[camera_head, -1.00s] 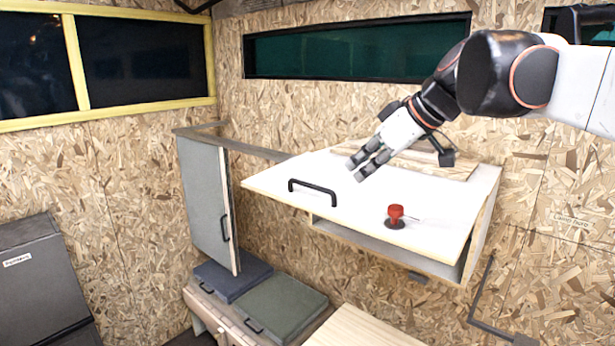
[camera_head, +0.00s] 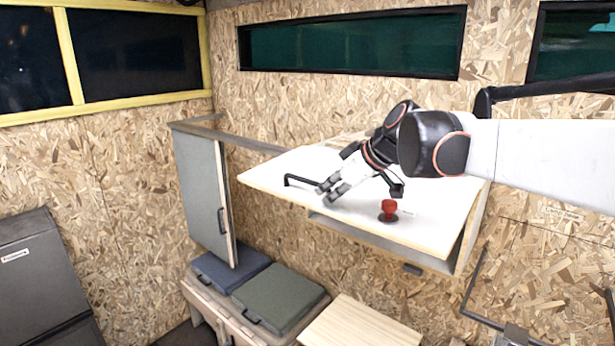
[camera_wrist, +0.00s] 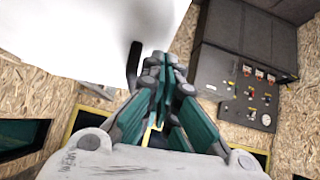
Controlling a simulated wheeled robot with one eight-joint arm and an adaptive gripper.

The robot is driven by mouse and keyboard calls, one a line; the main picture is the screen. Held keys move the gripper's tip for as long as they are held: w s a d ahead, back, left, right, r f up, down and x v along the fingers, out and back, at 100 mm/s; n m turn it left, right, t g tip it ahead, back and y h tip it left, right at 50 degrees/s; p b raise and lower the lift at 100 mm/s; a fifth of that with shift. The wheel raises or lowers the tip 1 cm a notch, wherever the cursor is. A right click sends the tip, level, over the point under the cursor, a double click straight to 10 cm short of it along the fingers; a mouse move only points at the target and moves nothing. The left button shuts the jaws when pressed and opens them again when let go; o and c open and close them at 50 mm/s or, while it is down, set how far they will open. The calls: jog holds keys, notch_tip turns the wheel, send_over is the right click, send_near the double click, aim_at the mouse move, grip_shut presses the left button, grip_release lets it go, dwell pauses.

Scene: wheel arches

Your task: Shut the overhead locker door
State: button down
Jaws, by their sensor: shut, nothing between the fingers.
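The overhead locker door (camera_head: 430,222) is a white panel with a pale wood edge, raised and tilted above the grey locker body on the back wall. A black bar handle (camera_head: 292,181) is on its left part, and a red knob (camera_head: 389,209) is near its front edge. My gripper (camera_head: 329,194) is shut and empty, over the panel just right of the handle. In the wrist view my gripper (camera_wrist: 163,68) shows its fingers together near the handle (camera_wrist: 133,62), with the white door (camera_wrist: 90,35) beside them. I cannot tell whether the fingers touch the door.
A grey cabinet with a door (camera_head: 203,195) hangs to the left. Below are a blue cushion (camera_head: 230,268), a green cushion (camera_head: 279,297) and a wooden board (camera_head: 360,325). A black bar (camera_head: 474,290) is on the right wall. A control panel (camera_wrist: 240,80) shows in the wrist view.

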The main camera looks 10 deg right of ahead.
jog(key=shift+f, duration=0.4)
